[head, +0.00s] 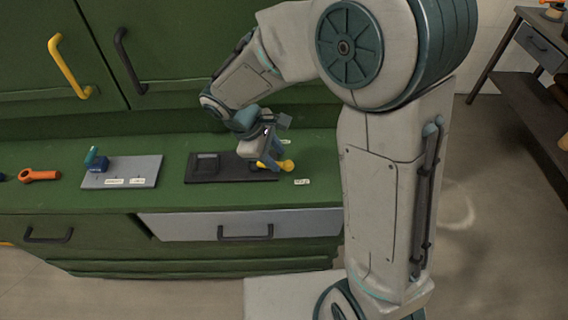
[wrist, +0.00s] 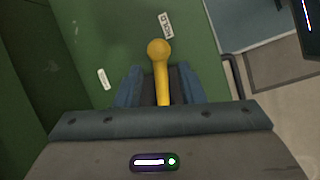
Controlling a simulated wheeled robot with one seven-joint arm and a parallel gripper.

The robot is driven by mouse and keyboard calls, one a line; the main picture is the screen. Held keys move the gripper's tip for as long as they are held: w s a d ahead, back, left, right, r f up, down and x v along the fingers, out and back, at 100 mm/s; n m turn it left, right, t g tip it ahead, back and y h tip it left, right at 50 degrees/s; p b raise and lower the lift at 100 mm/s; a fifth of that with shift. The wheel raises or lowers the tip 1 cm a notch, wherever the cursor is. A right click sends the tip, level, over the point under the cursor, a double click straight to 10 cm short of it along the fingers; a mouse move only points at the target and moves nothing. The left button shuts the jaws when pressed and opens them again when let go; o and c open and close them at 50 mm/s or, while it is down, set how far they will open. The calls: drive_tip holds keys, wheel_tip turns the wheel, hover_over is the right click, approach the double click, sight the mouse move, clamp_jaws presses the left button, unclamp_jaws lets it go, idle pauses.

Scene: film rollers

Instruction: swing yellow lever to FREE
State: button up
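The yellow lever (head: 287,166) sticks out to the right from the black plate (head: 210,178) on the green counter. In the wrist view the lever (wrist: 159,70) has a round knob, which points towards a white label (wrist: 166,25) that seems to read HOLD. A second white label (wrist: 104,79) lies to the left, its text too small to read. My gripper (wrist: 161,85) is open, with one finger on each side of the lever's stem and a visible gap on both sides. In the head view my gripper (head: 268,160) hides the lever's base.
A grey plate (head: 140,172) with a blue block and labels lies to the left on the counter (head: 170,185), with an orange ring-ended part (head: 40,175) beyond it. The cabinet doors with yellow (head: 67,66) and black handles rise behind. A grey drawer (head: 290,222) is below.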

sight(282, 163)
drive_tip(key=x, duration=0.5)
drive_tip(key=shift+f, duration=0.1)
drive_tip(key=shift+d, duration=0.1)
clamp_jaws()
